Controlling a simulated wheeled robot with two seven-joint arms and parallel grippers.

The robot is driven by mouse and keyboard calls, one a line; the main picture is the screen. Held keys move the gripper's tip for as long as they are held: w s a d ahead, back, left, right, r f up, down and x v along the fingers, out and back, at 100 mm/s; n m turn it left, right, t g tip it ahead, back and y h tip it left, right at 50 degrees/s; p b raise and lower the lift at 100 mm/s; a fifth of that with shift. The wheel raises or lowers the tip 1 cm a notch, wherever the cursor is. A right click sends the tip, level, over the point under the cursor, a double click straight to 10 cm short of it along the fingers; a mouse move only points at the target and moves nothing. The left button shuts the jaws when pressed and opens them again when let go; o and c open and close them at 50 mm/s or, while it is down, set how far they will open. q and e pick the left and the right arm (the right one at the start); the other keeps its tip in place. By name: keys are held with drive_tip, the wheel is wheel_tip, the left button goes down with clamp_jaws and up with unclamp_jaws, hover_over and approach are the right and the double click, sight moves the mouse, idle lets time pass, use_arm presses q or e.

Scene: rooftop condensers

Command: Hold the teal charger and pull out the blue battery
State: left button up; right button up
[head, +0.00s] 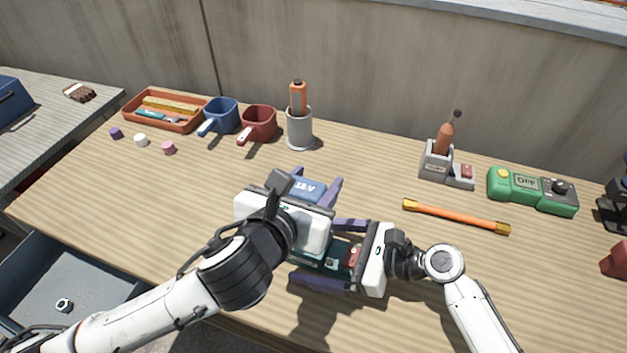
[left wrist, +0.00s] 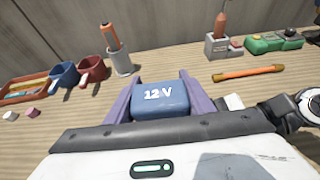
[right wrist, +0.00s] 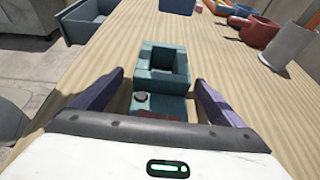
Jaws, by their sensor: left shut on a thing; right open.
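The blue battery (head: 307,189), marked 12 V, is between the purple fingers of my left gripper (head: 316,180), which is shut on it. The battery also fills the jaws in the left wrist view (left wrist: 160,101). The teal charger (head: 335,259) lies on the bench, partly hidden by my left gripper in the head view. In the right wrist view the charger (right wrist: 163,68) shows a square socket that is empty, so the battery is apart from it. My right gripper (right wrist: 160,82) is open, with one finger on each side of the charger and gaps beside it.
Behind stand an orange tray (head: 160,124), a blue cup (head: 220,116), a red cup (head: 259,123) and a grey holder (head: 300,130). An orange rod (head: 455,216) and a green device (head: 530,190) lie right. An open drawer (head: 85,285) is at front left. Bare bench lies left of my grippers.

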sight(347, 254)
drive_tip(key=shift+s+d+r+p, duration=0.1)
drive_tip(key=shift+d+r+p, duration=0.1)
drive_tip(key=shift+d+p, duration=0.15)
drive_tip(key=p+v, duration=0.3)
drive_tip(key=v, duration=0.4)
drive_tip(key=shift+f+p, duration=0.15)
drive_tip(key=shift+p, duration=0.25)
drive_tip(key=shift+s+d+r, duration=0.25)
drive_tip(key=shift+d+r, duration=0.05)
drive_tip(key=shift+d, duration=0.3)
